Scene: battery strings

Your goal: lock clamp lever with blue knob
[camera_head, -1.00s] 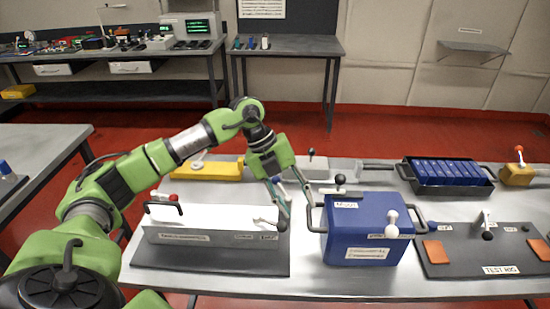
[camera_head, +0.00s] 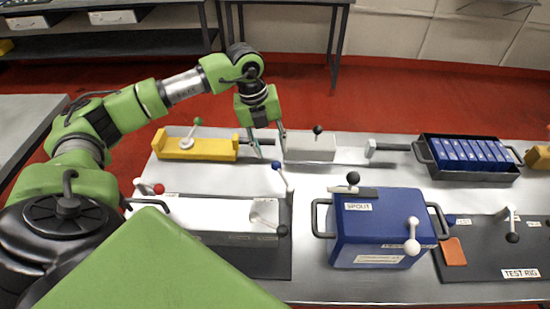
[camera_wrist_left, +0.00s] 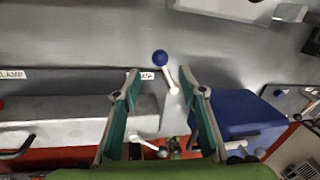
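The clamp lever with the blue knob (camera_head: 277,166) is a short pale lever at the right end of the grey clamp block (camera_head: 210,238). It tilts, with its knob up and to the left. In the left wrist view the blue knob (camera_wrist_left: 160,58) sits between and slightly beyond the two fingertips, with its pale arm running down to the right. My left gripper (camera_head: 271,153) is open and empty, its fingers pointing down just behind the knob. Its teal fingers (camera_wrist_left: 160,80) are spread wide in the wrist view, and no grip shows. My right gripper is out of view.
A black-knobbed lever (camera_head: 282,231) and a red knob (camera_head: 159,188) are on the same block. A blue box (camera_head: 380,240) with handles stands close to the right. A yellow fixture (camera_head: 195,148) and a pale block (camera_head: 310,150) lie behind. A battery tray (camera_head: 470,178) is farther right.

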